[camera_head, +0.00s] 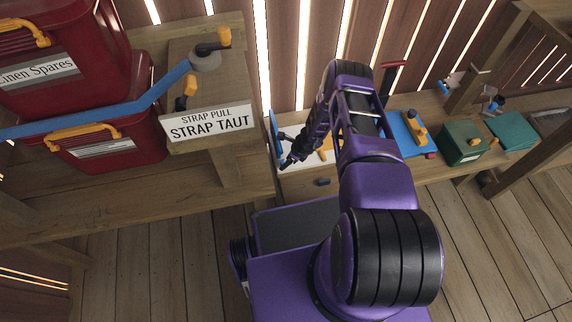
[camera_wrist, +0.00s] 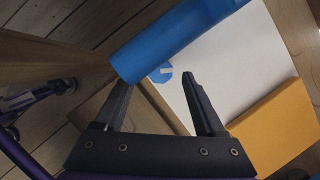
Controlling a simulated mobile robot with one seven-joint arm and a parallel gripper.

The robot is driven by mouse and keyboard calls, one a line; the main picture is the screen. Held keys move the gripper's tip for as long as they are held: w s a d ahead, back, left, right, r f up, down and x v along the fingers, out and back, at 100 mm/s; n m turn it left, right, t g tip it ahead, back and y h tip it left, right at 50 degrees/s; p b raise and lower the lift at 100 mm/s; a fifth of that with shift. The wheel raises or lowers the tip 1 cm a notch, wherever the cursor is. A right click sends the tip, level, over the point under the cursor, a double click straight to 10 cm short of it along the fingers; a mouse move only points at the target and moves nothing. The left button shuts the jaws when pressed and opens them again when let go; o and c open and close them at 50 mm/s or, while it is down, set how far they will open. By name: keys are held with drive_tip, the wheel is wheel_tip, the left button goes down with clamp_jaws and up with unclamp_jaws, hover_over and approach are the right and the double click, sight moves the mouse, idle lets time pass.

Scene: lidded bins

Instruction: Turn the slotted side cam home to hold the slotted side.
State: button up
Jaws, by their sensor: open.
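In the wrist view, a small blue disc with a pale slot-like mark (camera_wrist: 162,74), which looks like the cam, sits on a white panel (camera_wrist: 235,65). A thick blue bar (camera_wrist: 180,38) crosses above it and hides part of the panel. My gripper (camera_wrist: 158,82) is open and empty, with the disc showing between its fingertips; I cannot tell whether either finger touches anything. In the head view, my gripper (camera_head: 287,162) is at the left end of the low bench, beside an upright blue piece (camera_head: 274,133) and over the white panel (camera_head: 290,153). The disc is not distinguishable there.
An orange block (camera_wrist: 276,135) lies at the panel's right edge. A wooden stand with a "STRAP TAUT" sign (camera_head: 208,125) and red lidded bins (camera_head: 108,148) stand left. A blue board (camera_head: 408,134) and green box (camera_head: 463,142) are right on the bench.

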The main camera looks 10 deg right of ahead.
drive_tip(key=shift+x, duration=1)
clamp_jaws()
